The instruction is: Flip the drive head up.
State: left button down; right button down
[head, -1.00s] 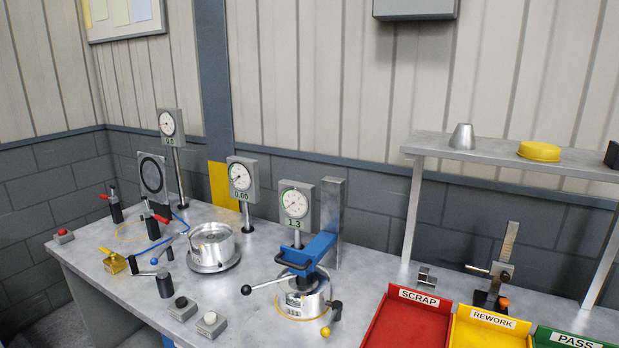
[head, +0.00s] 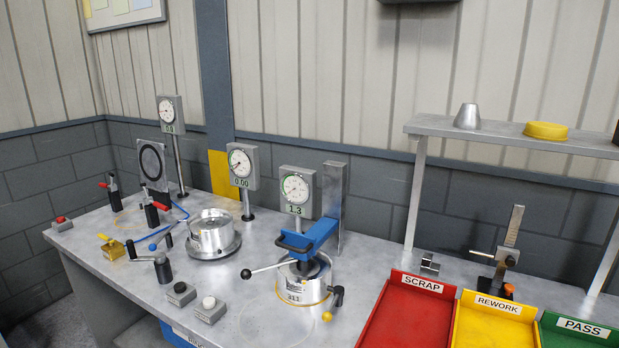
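The drive head (head: 312,238) is a blue arm in the head view, right of the middle of the bench. It reaches forward from a grey upright column (head: 334,205) and lies low, roughly level, over a round silver fixture (head: 305,285). A dark loop handle (head: 294,246) is at its front end. A lever with a black ball knob (head: 246,273) sticks out to the left below it. A dial gauge (head: 296,190) reading 1.3 stands behind the arm. Neither of my grippers is in view.
Red SCRAP (head: 405,315), yellow REWORK (head: 492,325) and green PASS (head: 575,333) trays lie to the right. A second silver fixture (head: 212,236) and two push-button boxes (head: 210,309) are to the left. A raised shelf (head: 490,135) stands at back right.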

aim_at(302, 246)
jog(key=l+u, duration=0.4)
jog(key=k+l+u, duration=0.15)
jog(key=l+u, duration=0.25)
jog(key=l, duration=0.1)
